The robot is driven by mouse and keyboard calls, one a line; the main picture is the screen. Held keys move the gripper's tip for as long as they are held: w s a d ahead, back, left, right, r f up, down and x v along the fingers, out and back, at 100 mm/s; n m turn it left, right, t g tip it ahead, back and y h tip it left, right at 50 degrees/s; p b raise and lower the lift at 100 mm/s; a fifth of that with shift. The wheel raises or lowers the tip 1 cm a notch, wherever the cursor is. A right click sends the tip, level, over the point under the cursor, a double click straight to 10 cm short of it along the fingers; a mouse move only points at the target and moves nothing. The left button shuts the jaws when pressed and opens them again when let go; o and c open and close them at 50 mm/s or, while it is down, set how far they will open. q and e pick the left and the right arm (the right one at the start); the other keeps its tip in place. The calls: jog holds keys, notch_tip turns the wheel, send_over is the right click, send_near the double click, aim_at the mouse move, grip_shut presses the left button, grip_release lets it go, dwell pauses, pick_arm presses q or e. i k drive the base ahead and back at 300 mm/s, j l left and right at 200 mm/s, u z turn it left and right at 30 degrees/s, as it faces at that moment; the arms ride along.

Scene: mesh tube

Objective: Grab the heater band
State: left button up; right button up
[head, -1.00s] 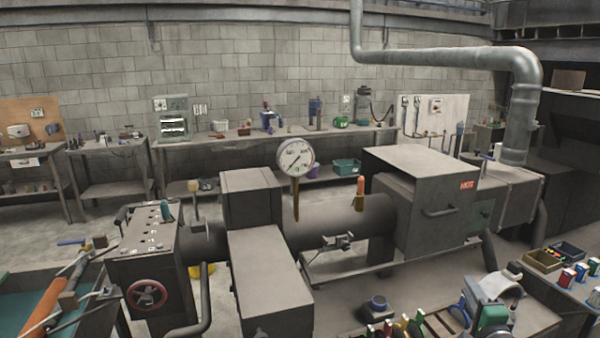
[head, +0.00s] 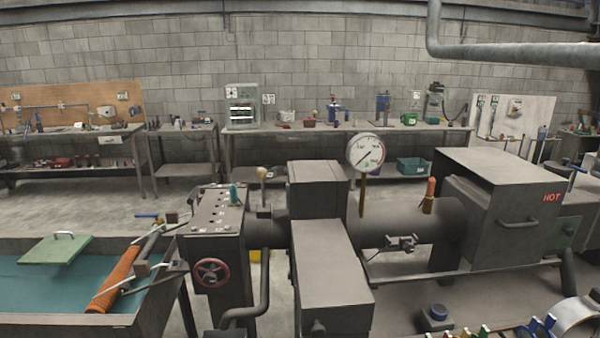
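A silvery curved metal band (head: 574,318), which looks like the heater band, shows at the bottom right corner of the head view. The picture's bottom edge cuts it off, so its lower part and what it rests on are hidden. A blue clamp-like part (head: 537,327) is just left of it. Neither of my grippers is in view.
A grey machine with a pressure gauge (head: 365,152) and a box marked HOT (head: 505,195) fills the middle and right. A water tank (head: 30,285) with an orange mesh tube (head: 115,278) is at left. A workbench (head: 335,128) stands along the back wall.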

aim_at(571, 311)
jog(key=k+z, duration=0.1)
jog(key=k, duration=0.55)
jog(key=i+j+z, duration=0.1)
jog(key=z, duration=0.35)
jog(key=j+z, duration=0.2)
jog(key=z, duration=0.2)
jog(key=i+j+z, duration=0.1)
jog(key=z, duration=0.35)
jog(key=j+z, duration=0.25)
jog(key=z, duration=0.2)
jog(key=j, duration=0.45)
jog(key=i+l+u, duration=0.1)
jog(key=u, duration=1.7)
jog(key=l+u, duration=0.2)
jog(key=l, duration=1.4)
